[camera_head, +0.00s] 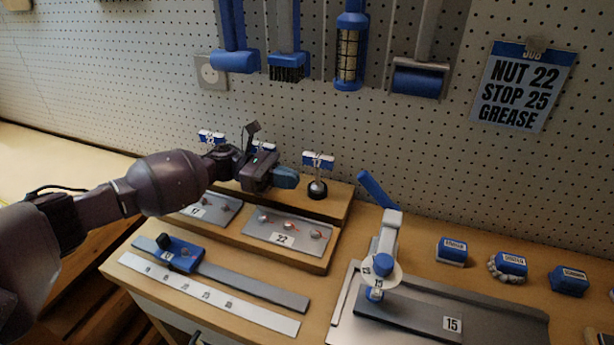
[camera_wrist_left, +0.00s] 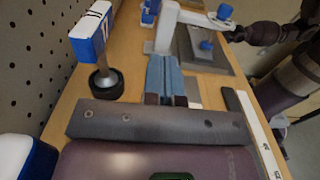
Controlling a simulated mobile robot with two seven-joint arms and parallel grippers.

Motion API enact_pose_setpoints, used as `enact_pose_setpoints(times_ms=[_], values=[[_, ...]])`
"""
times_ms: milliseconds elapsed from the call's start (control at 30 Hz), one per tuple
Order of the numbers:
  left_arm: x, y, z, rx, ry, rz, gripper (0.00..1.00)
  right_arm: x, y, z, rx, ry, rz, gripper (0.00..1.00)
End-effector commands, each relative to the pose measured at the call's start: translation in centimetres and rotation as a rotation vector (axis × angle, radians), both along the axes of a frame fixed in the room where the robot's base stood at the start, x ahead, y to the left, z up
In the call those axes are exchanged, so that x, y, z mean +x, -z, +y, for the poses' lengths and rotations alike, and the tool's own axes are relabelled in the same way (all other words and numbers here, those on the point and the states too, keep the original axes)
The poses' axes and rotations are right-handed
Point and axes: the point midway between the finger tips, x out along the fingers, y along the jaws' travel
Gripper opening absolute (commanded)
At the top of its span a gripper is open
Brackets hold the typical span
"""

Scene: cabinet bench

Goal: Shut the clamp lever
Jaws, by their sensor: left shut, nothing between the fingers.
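The clamp (camera_head: 387,240) stands on the right half of the bench, with its blue lever (camera_head: 377,190) raised and tilted up to the left. In the left wrist view, the shut blue fingers (camera_wrist_left: 166,80) point towards the white clamp body (camera_wrist_left: 168,28). A dark jointed arm (camera_wrist_left: 265,33), probably my right, shows beyond the clamp; its fingers cannot be made out.
A post with a label (camera_head: 317,175) stands just right of my left gripper. Below are trays marked 17 and 22 (camera_head: 283,238) and a slide rail (camera_head: 245,283). Several blue-white blocks (camera_head: 452,250) stand right of the clamp. Tools hang on the pegboard behind.

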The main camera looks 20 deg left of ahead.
Motion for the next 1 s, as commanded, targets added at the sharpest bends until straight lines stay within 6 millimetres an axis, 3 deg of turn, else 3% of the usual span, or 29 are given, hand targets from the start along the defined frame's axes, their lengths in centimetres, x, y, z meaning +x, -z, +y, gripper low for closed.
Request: enact_pose_setpoints(times_ms=[500, 700, 1000], values=[[0.0, -0.4, -9.0, -0.002, 0.003, -0.003, 0.0, -0.1, -1.2, -0.1, 0.001, 0.005, -0.007, 0.0], [0.0, -2.4, -10.7, 0.0, 0.002, -0.005, 0.0, -0.1, -2.1, -0.2, 0.003, 0.008, -0.018, 0.0], [0.0, -2.9, -11.5, -0.001, 0.0, -0.001, 0.0, -1.0, -1.4, -0.3, 0.001, 0.014, 0.006, 0.0]])
